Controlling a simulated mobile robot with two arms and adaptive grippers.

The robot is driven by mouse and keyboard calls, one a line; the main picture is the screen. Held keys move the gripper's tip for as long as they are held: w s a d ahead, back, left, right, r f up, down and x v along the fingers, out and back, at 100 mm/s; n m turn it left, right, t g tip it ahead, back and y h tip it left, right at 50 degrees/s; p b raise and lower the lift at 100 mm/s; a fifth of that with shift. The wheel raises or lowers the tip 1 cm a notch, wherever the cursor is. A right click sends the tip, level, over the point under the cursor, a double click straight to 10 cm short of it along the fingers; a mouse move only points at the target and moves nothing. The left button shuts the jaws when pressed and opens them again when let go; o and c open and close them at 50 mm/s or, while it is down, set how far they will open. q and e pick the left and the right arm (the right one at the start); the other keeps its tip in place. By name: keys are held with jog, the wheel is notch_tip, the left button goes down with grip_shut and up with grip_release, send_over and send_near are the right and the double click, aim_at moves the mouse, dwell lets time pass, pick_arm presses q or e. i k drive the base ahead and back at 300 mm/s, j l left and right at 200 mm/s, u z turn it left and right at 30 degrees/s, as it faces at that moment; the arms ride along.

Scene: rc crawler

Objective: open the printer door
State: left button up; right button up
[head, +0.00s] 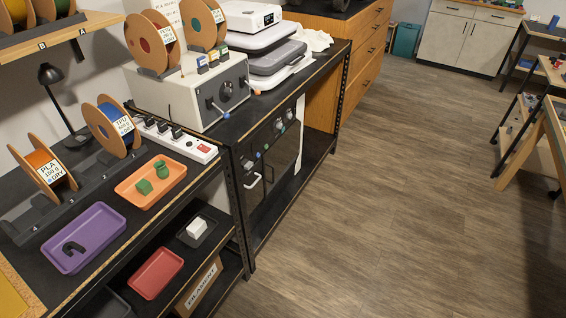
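A dark, box-like unit with a glossy front panel (277,165) sits in the workbench below its top. It looks like the printer, but I cannot be certain. A pale handle (252,181) is at the left of its front, and several small knobs run along the upper edge. The front appears closed. Neither of my grippers is in view.
On the bench, a beige box (205,95) with a dial and lever carries filament spools. A grey-white machine (270,50) stands behind it. A purple tray (84,238) and an orange tray (128,197) lie nearer. The wooden floor (400,190) in front is clear.

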aim_at(282, 154)
jog(key=i+l, duration=0.35)
jog(key=l, duration=0.2)
jog(key=i+l+z, duration=0.1)
jog(key=i+l, duration=0.3)
jog(key=l, duration=0.15)
